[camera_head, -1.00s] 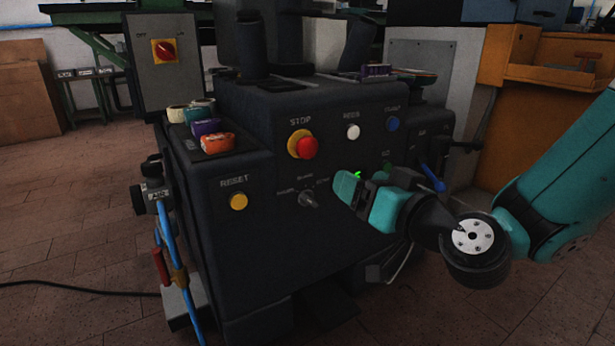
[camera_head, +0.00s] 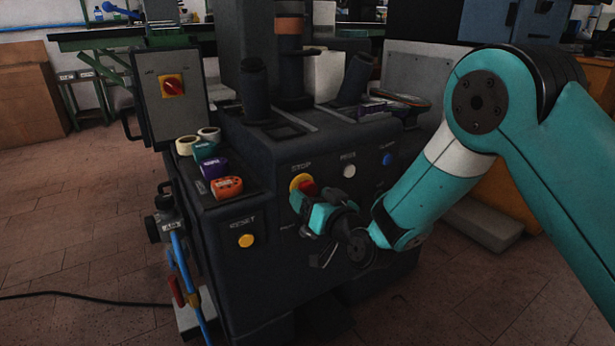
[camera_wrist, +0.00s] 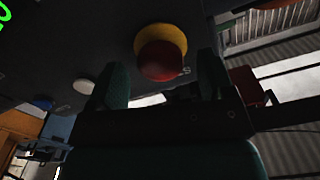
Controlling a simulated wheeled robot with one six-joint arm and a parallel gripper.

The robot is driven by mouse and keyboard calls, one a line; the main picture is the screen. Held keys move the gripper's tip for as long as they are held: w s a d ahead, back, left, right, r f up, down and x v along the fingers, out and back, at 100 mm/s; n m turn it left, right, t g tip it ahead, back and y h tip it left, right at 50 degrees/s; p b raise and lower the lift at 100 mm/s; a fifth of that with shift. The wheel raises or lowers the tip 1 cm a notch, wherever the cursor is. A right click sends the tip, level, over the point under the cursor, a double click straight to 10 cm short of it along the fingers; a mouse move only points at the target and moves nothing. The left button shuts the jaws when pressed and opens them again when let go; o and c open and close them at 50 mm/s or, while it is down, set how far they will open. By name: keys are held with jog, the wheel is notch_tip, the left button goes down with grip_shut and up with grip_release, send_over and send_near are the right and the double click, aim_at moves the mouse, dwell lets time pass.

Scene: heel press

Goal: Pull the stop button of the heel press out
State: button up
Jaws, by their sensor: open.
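The red stop button (camera_head: 309,187) with its yellow collar (camera_head: 297,180) sits on the front panel of the dark heel press (camera_head: 290,260), under the STOP label. My gripper (camera_head: 303,201) is just in front of and below the button, partly covering it in the head view. In the wrist view the red button (camera_wrist: 160,61) and yellow collar (camera_wrist: 161,36) show beyond and between the two open fingers (camera_wrist: 162,78). Nothing is held. Whether a finger touches the button cannot be told.
A white button (camera_head: 349,171) and a blue button (camera_head: 387,159) are to the right on the panel. The yellow RESET button (camera_head: 246,241) is lower left. Several coloured rolls lie on the press's left ledge (camera_head: 213,208). A grey switch box (camera_head: 172,90) stands at the back left.

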jog(key=shift+x, duration=1.35)
jog(key=c, duration=1.3)
jog(key=shift+o, duration=0.2)
jog(key=shift+s+d+f+b, duration=0.15)
jog(key=shift+s+d+b, duration=0.1)
jog(key=shift+d+b, duration=0.3)
jog(key=shift+s+a, duration=0.15)
jog(key=shift+a, duration=0.15)
jog(key=o, duration=1.3)
jog(key=shift+c, duration=0.2)
jog(key=shift+s, duration=0.1)
